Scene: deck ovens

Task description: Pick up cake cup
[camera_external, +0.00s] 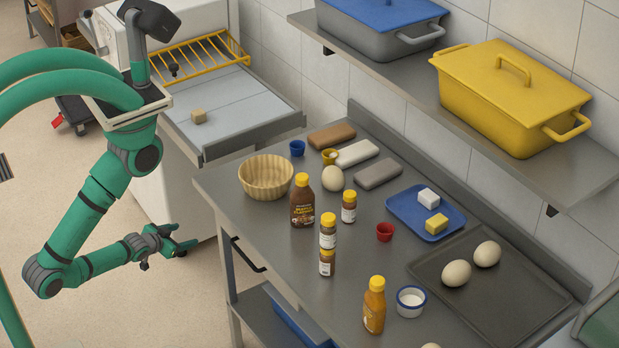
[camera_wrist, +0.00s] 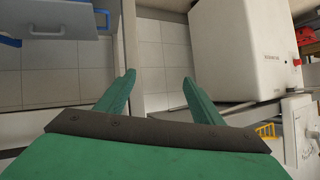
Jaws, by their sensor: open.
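Several small cups stand on the grey worktable in the external view: a blue one (camera_external: 297,148) at the back left, a yellow one (camera_external: 330,156) beside it, and a red one (camera_external: 385,231) near the middle. I cannot tell which is the cake cup. My gripper (camera_external: 190,241) is open and empty, off the table's left side and apart from all the cups. The wrist view shows its two green fingers spread (camera_wrist: 158,80) with nothing between them. No cup shows in the wrist view.
The table (camera_external: 270,222) holds a ribbed bowl (camera_external: 266,178), several bottles, eggs, a blue tray (camera_external: 400,212), a dark baking tray (camera_external: 533,305) and a white ramekin (camera_external: 411,301). A shelf (camera_external: 400,65) with lidded pans overhangs the back. Open floor lies left of the table.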

